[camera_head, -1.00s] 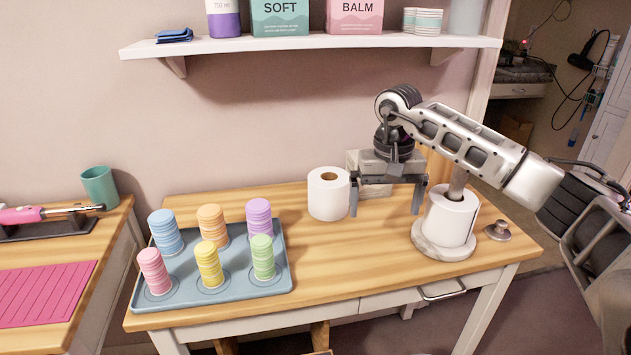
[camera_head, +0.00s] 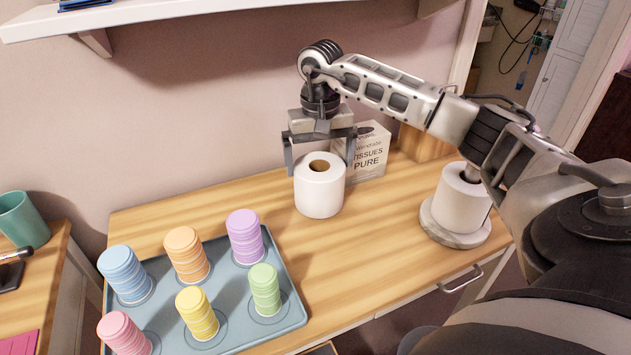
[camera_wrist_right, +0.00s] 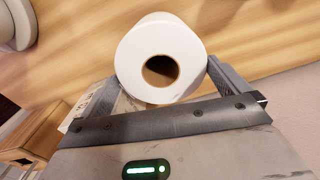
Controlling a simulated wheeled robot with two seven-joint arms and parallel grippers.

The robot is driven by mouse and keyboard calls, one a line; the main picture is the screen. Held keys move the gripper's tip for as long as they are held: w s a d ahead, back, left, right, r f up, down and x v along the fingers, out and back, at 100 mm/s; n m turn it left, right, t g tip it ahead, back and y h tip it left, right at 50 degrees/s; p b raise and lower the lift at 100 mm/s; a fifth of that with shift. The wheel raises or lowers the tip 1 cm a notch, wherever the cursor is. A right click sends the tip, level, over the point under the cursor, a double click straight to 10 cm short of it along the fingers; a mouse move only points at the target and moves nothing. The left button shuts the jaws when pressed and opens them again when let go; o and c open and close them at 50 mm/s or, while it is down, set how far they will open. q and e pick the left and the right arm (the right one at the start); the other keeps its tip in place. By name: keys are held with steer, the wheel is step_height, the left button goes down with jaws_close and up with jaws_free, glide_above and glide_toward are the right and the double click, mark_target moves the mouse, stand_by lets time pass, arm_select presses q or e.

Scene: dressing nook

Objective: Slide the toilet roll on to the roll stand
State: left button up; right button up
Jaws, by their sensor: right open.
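A loose white toilet roll (camera_head: 319,190) stands upright on the wooden table, its brown core hole facing up. My right gripper (camera_head: 319,165) is open above and just behind it, with one finger to each side. In the right wrist view the roll (camera_wrist_right: 160,60) lies between the spread fingers (camera_wrist_right: 165,85), and I see no grip on it. The roll stand has a round marble base (camera_head: 447,228) at the right of the table. A white roll (camera_head: 461,200) sits on the stand, its top and the post partly hidden by my right arm. My left gripper is not in view.
A blue-grey tray (camera_head: 290,315) with several coloured stacks lies at the front left. A shelf (camera_head: 190,10) overhangs at the back. The tabletop between the loose roll and the stand is clear.

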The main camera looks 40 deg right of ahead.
steer(key=f, duration=0.5)
steer(key=shift+s+a+f, duration=0.1)
steer(key=shift+s+a, duration=0.05)
steer(key=shift+a, duration=0.05)
steer(key=c, duration=0.7)
